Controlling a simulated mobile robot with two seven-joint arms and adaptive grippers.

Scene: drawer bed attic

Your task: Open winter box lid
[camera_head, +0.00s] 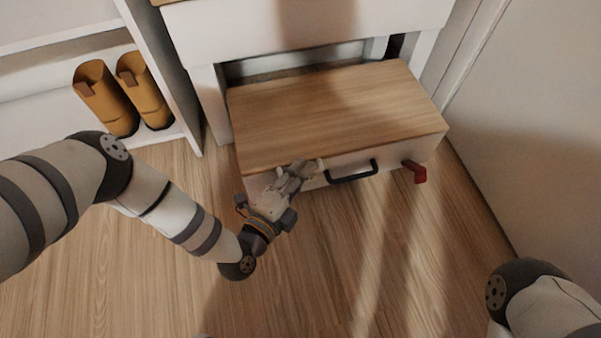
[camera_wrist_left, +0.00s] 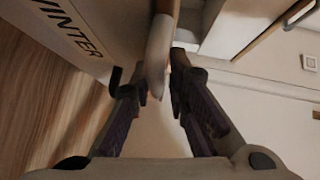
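The winter box (camera_head: 340,164) is a low white box with a wooden lid (camera_head: 335,110), which lies flat on it. Its front has a black handle (camera_head: 351,172) and a red latch (camera_head: 414,171) at the right. My left gripper (camera_head: 303,170) is at the left part of the front, just below the lid's front edge. In the left wrist view, WINTER is printed on the box front (camera_wrist_left: 92,62). A pale rounded bar (camera_wrist_left: 158,52) shows between the fingers of my left gripper (camera_wrist_left: 160,80). I cannot tell whether they clamp it. My right gripper is out of view.
A white shelf (camera_head: 165,75) with mustard boots (camera_head: 107,97) stands at the left. White furniture (camera_head: 300,25) overhangs the back of the box. A pale wall (camera_head: 530,130) is close on the right. The wooden floor (camera_head: 330,270) in front is clear.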

